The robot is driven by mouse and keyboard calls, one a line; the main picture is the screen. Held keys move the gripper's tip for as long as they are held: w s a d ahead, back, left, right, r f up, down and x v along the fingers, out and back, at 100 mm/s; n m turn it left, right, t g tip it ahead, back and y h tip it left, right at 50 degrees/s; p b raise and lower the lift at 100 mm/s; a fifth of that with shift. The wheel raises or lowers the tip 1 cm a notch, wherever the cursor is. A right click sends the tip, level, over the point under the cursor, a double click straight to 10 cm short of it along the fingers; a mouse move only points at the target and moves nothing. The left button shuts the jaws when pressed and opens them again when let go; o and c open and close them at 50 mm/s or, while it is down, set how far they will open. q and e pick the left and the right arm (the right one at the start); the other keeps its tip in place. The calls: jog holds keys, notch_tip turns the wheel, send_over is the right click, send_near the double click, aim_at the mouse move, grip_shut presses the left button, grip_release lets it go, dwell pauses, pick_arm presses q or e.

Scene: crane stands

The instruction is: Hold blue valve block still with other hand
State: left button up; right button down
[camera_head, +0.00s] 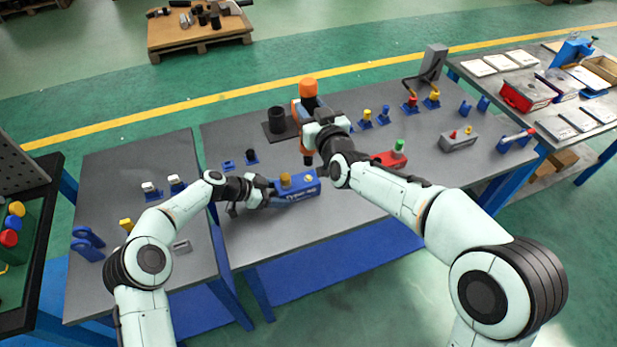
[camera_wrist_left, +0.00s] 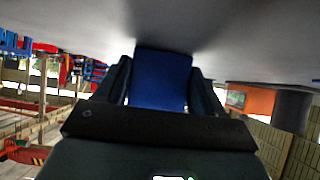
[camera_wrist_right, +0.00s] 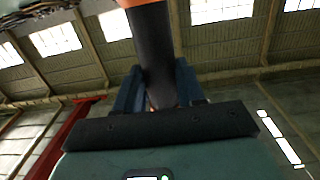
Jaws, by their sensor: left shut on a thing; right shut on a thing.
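The blue valve block (camera_head: 299,190) lies on the grey table and has a brass-coloured knob (camera_head: 285,179) on top. My left gripper (camera_head: 262,192) is shut on the left end of the block; in the left wrist view the blue block (camera_wrist_left: 162,80) fills the space between the fingers. My right gripper (camera_head: 308,128) is shut on an orange and black tool (camera_head: 308,92), held upright above the table behind the block. In the right wrist view the tool's black shaft (camera_wrist_right: 153,55) sits between the fingers. The block's left end is hidden by my left gripper.
A black cup-like holder (camera_head: 277,121) stands behind the block. A red block with a green knob (camera_head: 390,158) and a grey block (camera_head: 459,141) lie to the right. Small blue holders (camera_head: 229,165) stand to the left. The table's front edge is close to the block.

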jog(key=shift+r, duration=0.2)
jog(key=shift+f, duration=2.3)
jog(key=shift+f, duration=1.4)
dwell(2.8)
jog(key=shift+r, duration=3.05)
